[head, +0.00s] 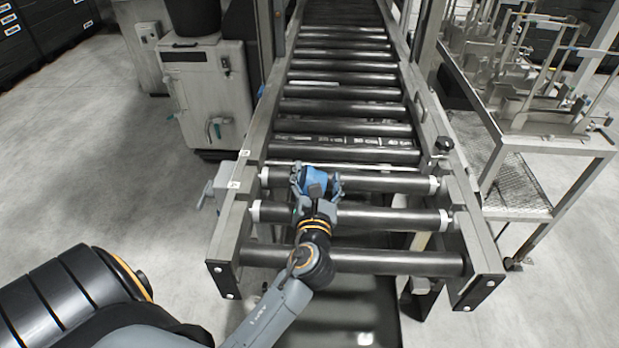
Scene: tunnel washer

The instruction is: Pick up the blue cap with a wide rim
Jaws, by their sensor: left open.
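The blue cap (314,176) lies on the rollers near the front end of the conveyor, left of its middle. My left gripper (316,186) is at the cap, with its fingers open on either side of it. The gripper covers the cap's near part, so its wide rim is mostly hidden. I cannot tell whether the fingers touch the cap. My right gripper is not in view.
The roller conveyor (345,107) runs away from me between metal side rails, with gaps between its rollers. A grey cabinet (212,95) stands to its left. A metal rack table (545,140) with upright frames stands to its right. Open floor lies at the left.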

